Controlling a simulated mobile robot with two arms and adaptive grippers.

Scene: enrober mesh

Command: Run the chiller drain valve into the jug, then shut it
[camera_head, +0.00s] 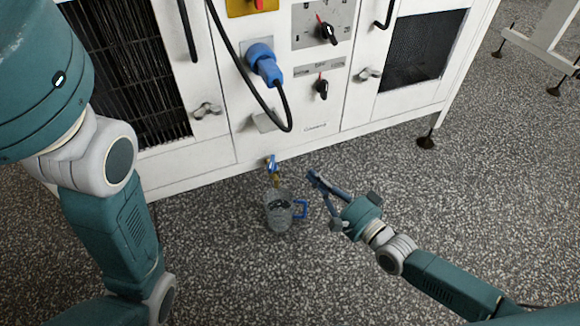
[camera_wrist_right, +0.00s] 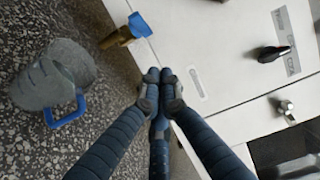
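The drain valve (camera_head: 275,178) is a small brass tap with a blue lever (camera_head: 271,163), low on the chiller's front (camera_head: 300,146). Its brass body (camera_wrist_right: 117,38) and blue lever (camera_wrist_right: 139,25) also show in the right wrist view. I cannot tell whether the valve is open. The clear grey jug (camera_head: 279,214) stands upright on the floor below the valve, its blue handle (camera_head: 300,209) toward the right. It shows at left in the wrist view (camera_wrist_right: 55,75); its contents are unclear. My right gripper (camera_head: 313,177) is right of valve and jug, apart from both, its fingertips (camera_wrist_right: 161,76) together and empty. My left gripper is out of view.
A blue plug (camera_head: 263,62) with a hanging black cable (camera_head: 281,108) sits above the valve. Black knobs (camera_head: 326,33) and door latches (camera_head: 207,110) stick out of the white front. A chiller foot (camera_head: 426,142) is at right. The speckled floor (camera_head: 235,270) in front is clear.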

